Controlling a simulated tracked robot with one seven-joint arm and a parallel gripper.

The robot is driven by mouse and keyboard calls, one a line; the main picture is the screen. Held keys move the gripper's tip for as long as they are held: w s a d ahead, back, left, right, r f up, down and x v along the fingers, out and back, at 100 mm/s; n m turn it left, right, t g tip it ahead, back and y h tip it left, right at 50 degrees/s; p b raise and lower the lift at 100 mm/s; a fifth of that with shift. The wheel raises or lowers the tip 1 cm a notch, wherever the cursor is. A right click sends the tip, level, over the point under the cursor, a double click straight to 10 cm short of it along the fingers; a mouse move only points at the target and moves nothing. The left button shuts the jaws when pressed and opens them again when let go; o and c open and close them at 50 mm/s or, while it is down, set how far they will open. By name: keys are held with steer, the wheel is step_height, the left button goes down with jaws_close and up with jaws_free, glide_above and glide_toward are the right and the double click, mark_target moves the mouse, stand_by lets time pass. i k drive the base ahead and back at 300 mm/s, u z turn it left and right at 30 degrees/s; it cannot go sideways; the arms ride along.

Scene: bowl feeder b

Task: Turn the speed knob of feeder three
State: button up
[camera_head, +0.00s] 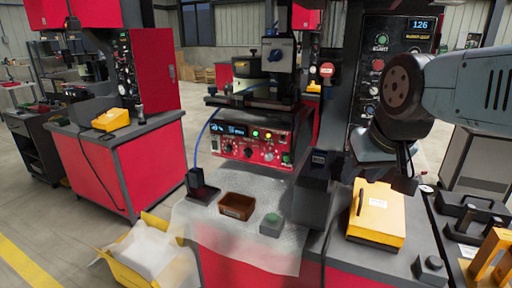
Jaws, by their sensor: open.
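A red control box (252,140) stands on the middle bench. It has a small blue-lit display (230,130), lit yellow and green lamps and several knobs. A dark knob (248,152) sits on its lower front. The labels are too small to read, so I cannot tell which feeder this is or which knob sets speed. A metal feeder unit (265,85) stands above the box. My gripper (384,172) hangs at the right, pointing down above a yellow case, well apart from the box. It is open and looks empty; its fingertips are hard to make out.
The yellow case (376,215) lies on the right bench. A brown tray (237,206), a small green-topped block (271,225) and a black stand (200,187) are before the control box. A tall dark panel (385,60) reading 126 rises behind my arm.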

mark_target(228, 148)
steer(key=u, duration=0.9)
steer(key=i, duration=0.1)
steer(key=z, duration=1.7)
steer(key=k, duration=1.05)
steer(key=u, duration=0.95)
steer(key=i, duration=1)
steer(key=u, duration=0.1)
